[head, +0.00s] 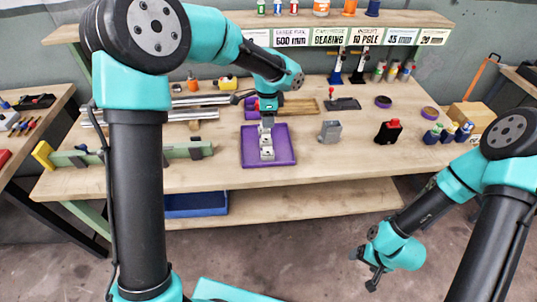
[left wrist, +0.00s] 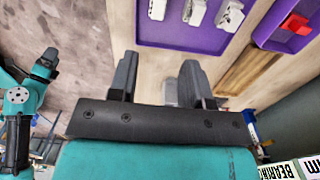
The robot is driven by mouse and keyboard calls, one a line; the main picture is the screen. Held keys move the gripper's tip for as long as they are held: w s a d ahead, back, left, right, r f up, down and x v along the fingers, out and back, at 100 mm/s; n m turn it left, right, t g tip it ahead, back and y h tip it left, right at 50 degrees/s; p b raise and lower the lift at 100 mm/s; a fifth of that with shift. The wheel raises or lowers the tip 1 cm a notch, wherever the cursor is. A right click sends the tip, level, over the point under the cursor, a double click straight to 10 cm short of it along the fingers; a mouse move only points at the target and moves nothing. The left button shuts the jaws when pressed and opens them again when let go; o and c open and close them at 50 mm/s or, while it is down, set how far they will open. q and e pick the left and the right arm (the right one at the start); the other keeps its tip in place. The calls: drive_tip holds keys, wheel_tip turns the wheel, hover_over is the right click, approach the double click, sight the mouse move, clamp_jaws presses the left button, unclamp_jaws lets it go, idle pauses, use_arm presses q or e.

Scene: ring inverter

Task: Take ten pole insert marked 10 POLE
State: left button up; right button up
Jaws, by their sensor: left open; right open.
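Several pale inserts stand in a row in a purple tray (head: 285,158) on the bench, the nearest insert (head: 267,154) being the clearest in the head view. In the left wrist view the tray (left wrist: 183,36) shows at the top with three inserts (left wrist: 194,12). No marking can be read on any insert. My right gripper (head: 372,281) is open, low in front of the bench.
A grey block (head: 330,131) and a black device with a red top (head: 388,132) stand right of the tray. Metal bars (head: 195,100) and a green rail fixture (head: 130,155) lie to the left. The front bench edge is clear.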

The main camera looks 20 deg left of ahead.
sight(270, 148)
use_arm(q)
wheel_tip(270, 148, down, 12)
drive_tip(key=shift+r, duration=0.1)
drive_tip(key=shift+f, duration=0.2)
drive_tip(key=shift+d+f, duration=0.1)
idle(0.3)
drive_tip(key=shift+d+f, duration=0.15)
drive_tip(key=shift+f, duration=1.1)
drive_tip(key=shift+d+f, duration=0.1)
drive_tip(key=shift+f, duration=1.1)
drive_tip(key=shift+c, duration=0.4)
drive_tip(key=c, duration=0.6)
